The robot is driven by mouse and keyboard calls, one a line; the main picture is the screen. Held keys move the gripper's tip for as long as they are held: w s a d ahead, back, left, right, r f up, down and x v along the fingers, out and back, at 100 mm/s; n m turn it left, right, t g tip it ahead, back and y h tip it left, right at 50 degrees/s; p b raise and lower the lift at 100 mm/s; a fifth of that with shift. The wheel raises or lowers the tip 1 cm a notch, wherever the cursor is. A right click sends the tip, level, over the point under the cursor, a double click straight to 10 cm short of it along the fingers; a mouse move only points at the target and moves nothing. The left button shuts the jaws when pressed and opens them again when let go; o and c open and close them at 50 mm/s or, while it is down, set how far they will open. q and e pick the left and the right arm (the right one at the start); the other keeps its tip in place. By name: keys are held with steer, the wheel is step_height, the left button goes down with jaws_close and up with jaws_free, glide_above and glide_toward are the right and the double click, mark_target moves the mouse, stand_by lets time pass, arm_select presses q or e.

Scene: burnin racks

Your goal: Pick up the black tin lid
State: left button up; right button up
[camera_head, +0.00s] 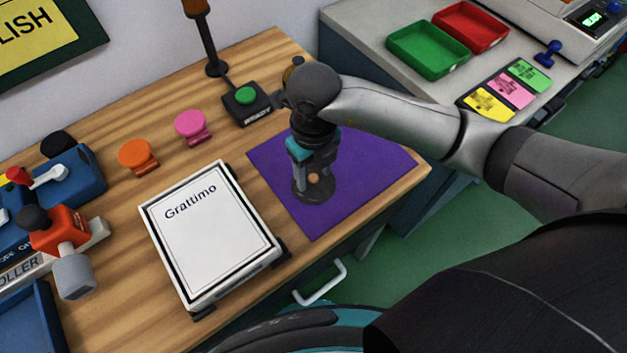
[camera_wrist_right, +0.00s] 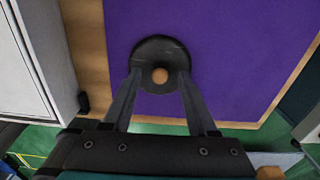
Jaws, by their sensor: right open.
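The black tin lid (camera_head: 316,195) is a round dark disc with a small light-brown knob in its middle. In the right wrist view, my right gripper (camera_wrist_right: 160,76) is open, one finger on each side of the knob. I cannot tell whether the fingertips touch the lid. My left gripper is not in view.
A white framed "Grattimo" panel (camera_head: 215,240) lies left of the mat. Green (camera_head: 428,50) and red (camera_head: 470,27) trays sit on the right-hand bench.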

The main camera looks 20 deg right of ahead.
jaws_close()
stand_by(0.5)
